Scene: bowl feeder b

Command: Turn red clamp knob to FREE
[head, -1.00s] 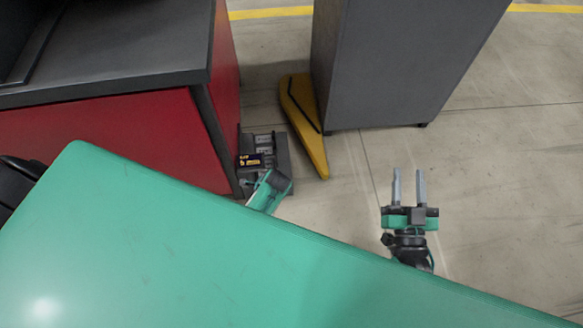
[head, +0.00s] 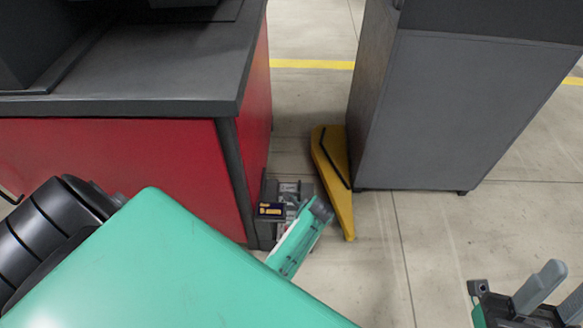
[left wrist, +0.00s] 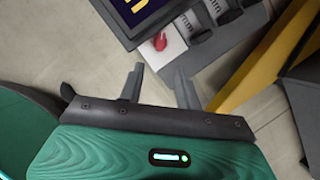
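The red clamp knob (left wrist: 159,41) shows in the left wrist view on a pale panel, beside a dark display with yellow marks (left wrist: 137,12). Its pointing direction is too small to read. The unit (head: 287,190) holding it sits low beside the red cabinet in the head view, where the knob cannot be made out. My left gripper (left wrist: 159,70) is open and empty, its two fingertips apart and the knob beyond the gap between them in the picture. My right gripper (head: 558,294) is open and empty at the lower right.
A red cabinet with a dark top (head: 170,106) stands left of the unit. A yellow wedge-shaped piece (head: 335,180) and a tall grey cabinet (head: 450,120) stand close on its right. The concrete floor (head: 400,250) in front of the grey cabinet is clear.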

